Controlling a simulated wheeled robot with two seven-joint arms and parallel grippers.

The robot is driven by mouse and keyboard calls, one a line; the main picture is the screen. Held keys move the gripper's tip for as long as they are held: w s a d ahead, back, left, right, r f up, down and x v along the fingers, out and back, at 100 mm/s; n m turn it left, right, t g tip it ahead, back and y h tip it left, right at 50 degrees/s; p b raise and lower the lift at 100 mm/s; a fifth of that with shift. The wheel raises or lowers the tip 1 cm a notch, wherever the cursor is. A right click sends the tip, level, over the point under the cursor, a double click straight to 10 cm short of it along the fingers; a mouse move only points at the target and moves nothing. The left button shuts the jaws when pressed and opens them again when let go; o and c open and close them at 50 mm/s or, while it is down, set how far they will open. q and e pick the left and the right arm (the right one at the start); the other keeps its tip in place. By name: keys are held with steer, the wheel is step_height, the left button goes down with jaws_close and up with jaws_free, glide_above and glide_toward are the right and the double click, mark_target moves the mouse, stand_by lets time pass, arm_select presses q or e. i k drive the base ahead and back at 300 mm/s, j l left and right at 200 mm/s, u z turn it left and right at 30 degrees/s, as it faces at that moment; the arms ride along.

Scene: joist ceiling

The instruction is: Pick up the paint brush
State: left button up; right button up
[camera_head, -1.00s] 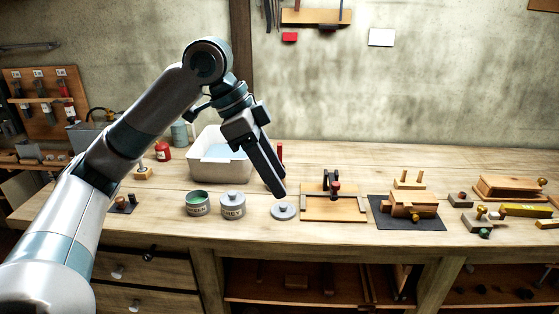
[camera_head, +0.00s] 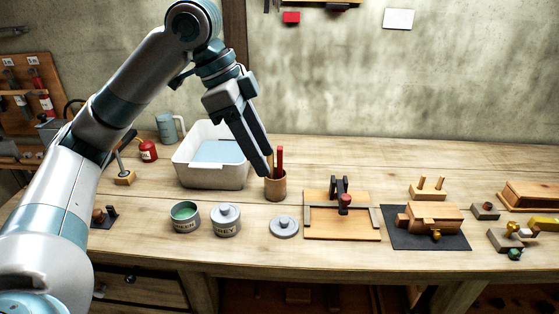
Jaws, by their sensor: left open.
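A brown cylindrical cup (camera_head: 275,188) stands on the bench just right of the white basin. Red-handled tools (camera_head: 280,160) stick up out of it. One may be the paint brush, but no bristles show, so I cannot tell. My left gripper (camera_head: 266,171) reaches down from the upper left, its fingers side by side and open with nothing seen between them. Its tips overlap the left rim of the cup in the picture. I cannot tell whether they touch it. My right gripper is not in view.
The white basin (camera_head: 191,174) with blue liquid stands left of the cup. A green paint tin (camera_head: 186,222), a lidded grey tin (camera_head: 227,225) and a loose lid (camera_head: 284,230) stand in front. A wooden board (camera_head: 325,230) lies to the right. The bench behind the board is clear.

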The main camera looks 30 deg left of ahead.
mark_target(280, 148)
steer(key=i+j, duration=0.85)
steer(key=i, duration=0.15)
